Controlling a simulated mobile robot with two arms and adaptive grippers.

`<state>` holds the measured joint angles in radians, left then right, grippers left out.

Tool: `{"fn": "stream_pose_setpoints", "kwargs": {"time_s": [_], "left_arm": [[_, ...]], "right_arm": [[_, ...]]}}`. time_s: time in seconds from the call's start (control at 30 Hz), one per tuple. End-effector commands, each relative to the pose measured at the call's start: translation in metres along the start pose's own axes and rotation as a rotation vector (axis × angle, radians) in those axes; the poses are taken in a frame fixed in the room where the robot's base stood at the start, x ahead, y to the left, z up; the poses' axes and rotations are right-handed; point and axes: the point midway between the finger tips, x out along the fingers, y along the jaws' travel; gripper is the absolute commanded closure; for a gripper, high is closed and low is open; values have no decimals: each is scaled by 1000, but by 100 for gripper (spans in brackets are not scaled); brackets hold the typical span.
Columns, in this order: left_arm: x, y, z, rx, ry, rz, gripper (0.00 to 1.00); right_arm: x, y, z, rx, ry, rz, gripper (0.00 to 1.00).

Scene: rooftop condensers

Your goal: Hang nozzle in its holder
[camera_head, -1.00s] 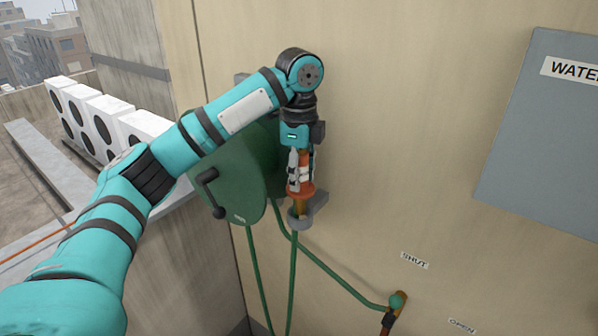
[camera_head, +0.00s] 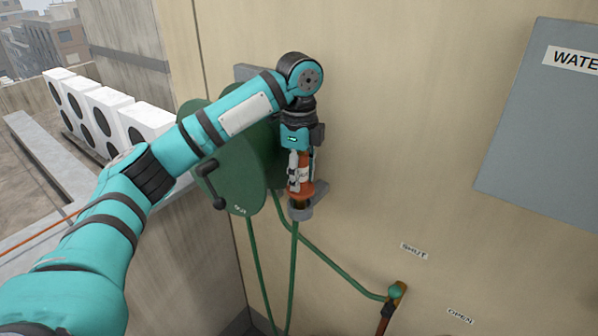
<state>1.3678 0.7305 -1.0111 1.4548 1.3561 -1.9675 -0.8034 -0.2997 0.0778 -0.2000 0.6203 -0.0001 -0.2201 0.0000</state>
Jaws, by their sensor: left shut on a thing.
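The orange nozzle (camera_head: 302,187) is upright at the wall in the head view. My left gripper (camera_head: 300,172) points down and is shut on the nozzle's upper part, hiding some of it. The grey ring holder (camera_head: 301,210) is fixed to the wall right under the nozzle. The nozzle's lower end is at the ring and appears to be inside it; its exact depth is hard to tell. A green hose (camera_head: 292,262) hangs down from below the ring. My right gripper is not in view.
A green hose reel (camera_head: 236,178) with a black crank (camera_head: 211,183) is close to my left arm. A grey water box (camera_head: 540,140) is at right. White condensers (camera_head: 105,112) stand at left.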

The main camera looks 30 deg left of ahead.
Motion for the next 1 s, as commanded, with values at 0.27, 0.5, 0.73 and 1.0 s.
{"fn": "stream_pose_setpoints", "kwargs": {"time_s": [0.27,0.5,0.73,1.0], "left_arm": [[1,0,0,0,0,-1,100],[1,0,0,0,0,-1,100],[3,0,0,0,0,0,100],[10,0,0,1,0,1,100]], "right_arm": [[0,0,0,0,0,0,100],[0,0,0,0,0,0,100],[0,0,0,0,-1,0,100],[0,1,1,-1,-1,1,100]]}}
